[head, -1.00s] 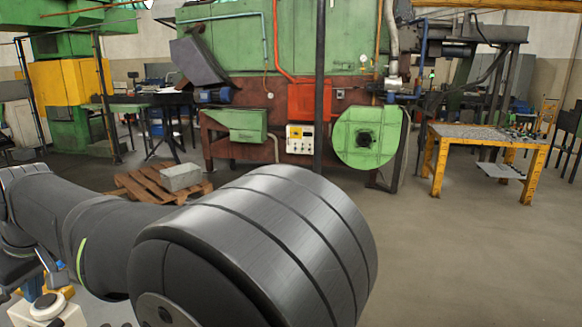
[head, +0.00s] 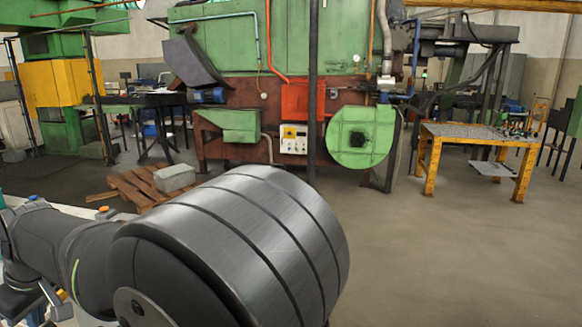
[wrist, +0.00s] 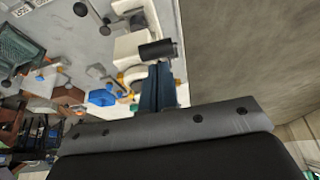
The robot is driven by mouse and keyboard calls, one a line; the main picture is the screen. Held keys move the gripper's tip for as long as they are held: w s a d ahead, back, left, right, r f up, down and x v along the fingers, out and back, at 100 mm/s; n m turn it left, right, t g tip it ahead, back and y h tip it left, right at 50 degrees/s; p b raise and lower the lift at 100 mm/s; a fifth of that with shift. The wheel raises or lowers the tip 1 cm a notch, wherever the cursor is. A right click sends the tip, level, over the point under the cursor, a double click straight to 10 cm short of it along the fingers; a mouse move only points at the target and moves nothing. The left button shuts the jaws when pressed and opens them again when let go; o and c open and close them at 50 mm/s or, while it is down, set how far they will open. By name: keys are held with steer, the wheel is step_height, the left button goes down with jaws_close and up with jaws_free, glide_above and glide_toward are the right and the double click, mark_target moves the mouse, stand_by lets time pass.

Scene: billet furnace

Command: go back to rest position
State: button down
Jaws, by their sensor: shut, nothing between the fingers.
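In the head view my dark grey arm fills the lower left, with a large ribbed round joint nearest the camera. My gripper's fingers do not show there. In the wrist view my gripper (wrist: 158,68) shows as narrow dark fingers, close together and empty, beyond a grey bolted plate at the bottom. Small objects on a pale surface lie beyond it, some white, some blue; I cannot tell how far away they are.
A green and red furnace (head: 262,45) stands behind. A wooden pallet (head: 128,187) bears a grey block (head: 174,177). A yellow-legged table (head: 431,168) with small items stands at right. The floor (head: 450,260) at the lower right is clear.

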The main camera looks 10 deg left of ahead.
steer(key=shift+f, duration=0.25)
step_height(320, 180, up, 13)
steer(key=w+d+n+h, duration=0.2)
steer(key=n, duration=0.4)
steer(key=s+a+m, duration=0.1)
steer(key=m, duration=0.1)
steer(key=s+a+f+m, duration=0.1)
steer(key=m, duration=0.1)
steer(key=s+a+f+m, duration=0.1)
steer(key=m, duration=0.1)
steer(key=shift+s+a+f+t+h, duration=0.1)
steer(key=shift+s+t+h, duration=0.1)
steer(key=shift+t+h, duration=0.2)
stand_by(0.7)
